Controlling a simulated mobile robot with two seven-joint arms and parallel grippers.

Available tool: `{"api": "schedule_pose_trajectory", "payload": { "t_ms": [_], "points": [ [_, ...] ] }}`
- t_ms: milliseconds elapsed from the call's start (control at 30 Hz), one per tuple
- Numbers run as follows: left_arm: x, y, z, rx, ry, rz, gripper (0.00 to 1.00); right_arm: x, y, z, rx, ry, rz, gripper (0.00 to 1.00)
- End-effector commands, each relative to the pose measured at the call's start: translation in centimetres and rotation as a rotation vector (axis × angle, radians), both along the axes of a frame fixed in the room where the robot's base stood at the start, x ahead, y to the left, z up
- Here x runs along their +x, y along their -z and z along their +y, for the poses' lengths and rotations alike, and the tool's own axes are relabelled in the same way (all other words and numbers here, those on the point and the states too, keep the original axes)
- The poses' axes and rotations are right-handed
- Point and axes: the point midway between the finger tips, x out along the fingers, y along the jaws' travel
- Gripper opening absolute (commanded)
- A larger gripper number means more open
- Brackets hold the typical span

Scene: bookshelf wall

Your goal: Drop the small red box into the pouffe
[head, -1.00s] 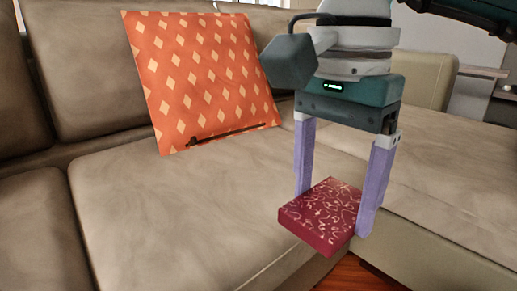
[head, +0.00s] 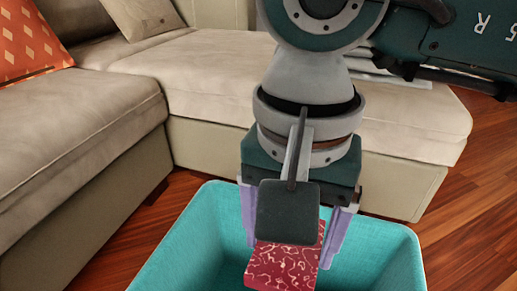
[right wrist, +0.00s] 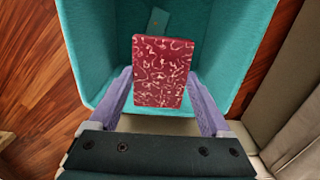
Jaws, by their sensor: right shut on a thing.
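The small red box (head: 284,265), dark red with a pale swirl pattern, is between the purple fingers of my right gripper (head: 292,240), which is shut on it. In the right wrist view the box (right wrist: 162,72) shows between the two fingers (right wrist: 160,100), with the inside of the pouffe behind it. The pouffe (head: 385,245) is a teal, open-topped fabric bin at the bottom of the head view, and its wall also shows in the right wrist view (right wrist: 240,50). The box is over the pouffe's opening; its exact height against the rim is hard to tell. My left gripper is not in view.
A beige corner sofa (head: 400,115) stands behind and to the left of the pouffe. An orange patterned cushion (head: 25,45) and a beige cushion (head: 140,15) lie on it. Wooden floor (head: 475,190) is clear on the right.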

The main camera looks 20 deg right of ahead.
Motion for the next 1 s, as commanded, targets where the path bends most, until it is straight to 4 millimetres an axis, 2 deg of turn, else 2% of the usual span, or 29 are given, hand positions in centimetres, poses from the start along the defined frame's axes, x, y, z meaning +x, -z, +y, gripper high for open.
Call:
{"api": "schedule_pose_trajectory", "payload": {
  "t_ms": [267, 600, 933, 967, 1000],
  "points": [
    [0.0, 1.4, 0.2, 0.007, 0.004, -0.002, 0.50, -0.1, 1.9, 0.2, 0.001, -0.010, 0.000, 0.23],
    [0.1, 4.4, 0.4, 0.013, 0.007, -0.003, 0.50, -0.1, 5.9, 0.2, 0.002, -0.009, 0.001, 0.23],
    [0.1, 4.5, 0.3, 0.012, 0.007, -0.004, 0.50, -0.1, 6.2, 0.1, 0.002, -0.009, -0.001, 0.23],
    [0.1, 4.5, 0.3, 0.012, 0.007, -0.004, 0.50, -0.1, 6.2, 0.1, 0.002, -0.009, -0.001, 0.83],
    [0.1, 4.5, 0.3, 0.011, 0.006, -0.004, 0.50, -0.1, 6.2, 0.1, 0.002, -0.009, -0.001, 0.87]
  ]
}}
